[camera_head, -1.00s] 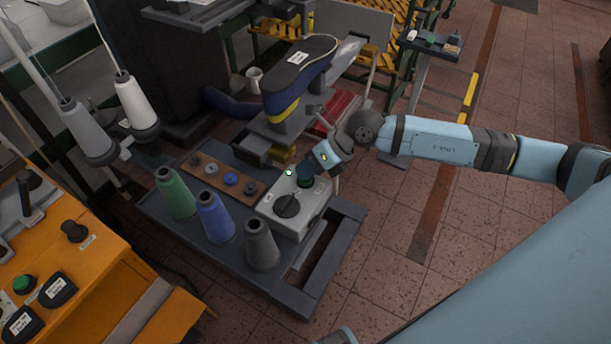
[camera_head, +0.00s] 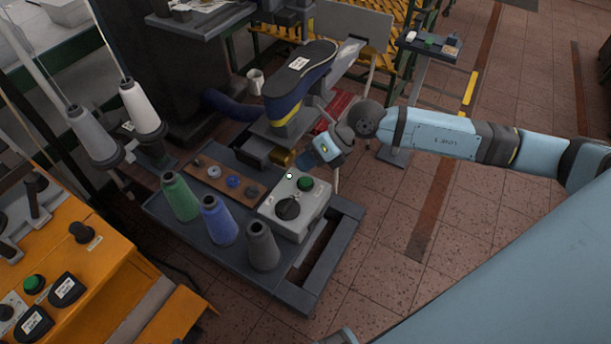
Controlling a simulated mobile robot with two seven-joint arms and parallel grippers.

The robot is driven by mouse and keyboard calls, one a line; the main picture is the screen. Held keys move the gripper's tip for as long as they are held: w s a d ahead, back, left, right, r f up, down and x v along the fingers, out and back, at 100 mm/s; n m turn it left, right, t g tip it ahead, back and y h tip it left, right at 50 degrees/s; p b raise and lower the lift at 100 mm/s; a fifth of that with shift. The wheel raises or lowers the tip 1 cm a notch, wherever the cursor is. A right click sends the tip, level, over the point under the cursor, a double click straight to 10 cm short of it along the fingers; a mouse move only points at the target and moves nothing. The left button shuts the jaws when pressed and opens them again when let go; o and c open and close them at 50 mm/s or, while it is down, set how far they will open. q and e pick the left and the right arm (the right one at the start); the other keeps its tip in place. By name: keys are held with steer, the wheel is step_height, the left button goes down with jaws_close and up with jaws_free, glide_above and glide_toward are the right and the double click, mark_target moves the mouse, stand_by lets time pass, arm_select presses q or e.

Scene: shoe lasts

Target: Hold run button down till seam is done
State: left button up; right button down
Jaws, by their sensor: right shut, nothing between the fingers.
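The grey control box (camera_head: 313,214) stands on the low dark bench, with a green button (camera_head: 305,184), a black knob (camera_head: 289,208) and a small pale green lamp (camera_head: 289,176) on top. The green button is uncovered. My right gripper (camera_head: 304,161) is shut and empty, just behind and above the button and apart from it. Its fingertips are small and partly dark in this view. A dark blue shoe (camera_head: 299,75) sits sole up on its stand behind, with a white label on the sole.
Green (camera_head: 180,198), blue (camera_head: 219,220) and grey (camera_head: 262,247) thread cones stand left of the box on the bench (camera_head: 298,297). An orange panel (camera_head: 85,265) with other buttons is at lower left.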

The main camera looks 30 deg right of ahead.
mark_target(305, 180)
steer(key=shift+r+p, duration=0.7)
steer(key=shift+r, duration=0.75)
steer(key=shift+f, duration=0.1)
stand_by(1.9)
steer(key=r+n, duration=0.1)
steer(key=n, duration=0.5)
steer(key=r+n, duration=0.1)
steer(key=n, duration=0.5)
steer(key=s+r+n+g, duration=0.1)
steer(key=r+n, duration=0.1)
steer(key=n, duration=0.5)
steer(key=shift+a+b, duration=0.2)
steer(key=shift+b, duration=0.1)
steer(key=shift+f, duration=0.15)
